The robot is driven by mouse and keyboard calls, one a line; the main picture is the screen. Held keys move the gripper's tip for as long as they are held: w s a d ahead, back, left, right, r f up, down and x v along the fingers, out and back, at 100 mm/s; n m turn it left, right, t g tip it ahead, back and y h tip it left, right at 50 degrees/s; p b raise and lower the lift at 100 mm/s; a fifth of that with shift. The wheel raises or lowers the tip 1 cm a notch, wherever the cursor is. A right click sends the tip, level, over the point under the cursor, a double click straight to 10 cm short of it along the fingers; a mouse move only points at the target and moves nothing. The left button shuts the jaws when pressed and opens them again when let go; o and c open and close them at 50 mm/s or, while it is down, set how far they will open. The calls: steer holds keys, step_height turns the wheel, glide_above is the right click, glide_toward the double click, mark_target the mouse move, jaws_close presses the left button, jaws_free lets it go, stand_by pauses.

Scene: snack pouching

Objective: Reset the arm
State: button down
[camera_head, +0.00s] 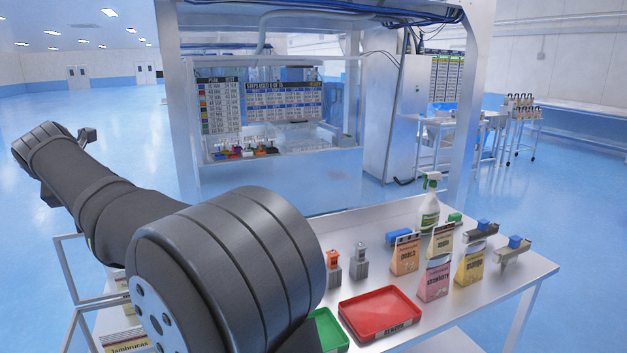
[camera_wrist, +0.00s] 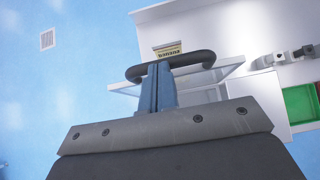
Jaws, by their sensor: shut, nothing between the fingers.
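My gripper (camera_wrist: 158,70) shows in the wrist view, with its two blue-grey fingers together and nothing between them. A black bar with curved ends (camera_wrist: 195,58) crosses the picture at the fingertips; I cannot tell whether it touches them. In the head view my arm stretches from the front centre to the upper left, over the floor and the left end of the table. I cannot make out the fingers there.
The white table (camera_head: 520,275) holds a red tray (camera_head: 382,312), a green tray (camera_head: 328,330) partly hidden by my arm, several snack pouches (camera_head: 436,278), a spray bottle (camera_head: 430,212) and small metal fixtures (camera_head: 358,262). A framed cabinet (camera_head: 185,110) stands behind. Open blue floor (camera_head: 40,270) lies left.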

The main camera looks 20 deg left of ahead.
steer(key=s+d+f, duration=0.2)
steer(key=s+d, duration=0.6)
steer(key=s+d+f+t+y, duration=0.1)
steer(key=s+d+f, duration=0.3)
steer(key=f, duration=0.2)
steer(key=s+d+f+t+y, duration=0.2)
steer(key=s+d+f, duration=0.2)
steer(key=f, duration=0.3)
steer(key=shift+f, duration=0.25)
steer(key=shift+w, duration=0.1)
stand_by(0.4)
steer(key=w+a+r+g+h, duration=0.2)
steer(key=a+r, duration=0.1)
steer(key=r, duration=0.4)
steer(key=shift+w+g+h, duration=0.3)
steer(key=shift+w, duration=0.1)
stand_by(0.3)
steer(key=shift+f, duration=0.1)
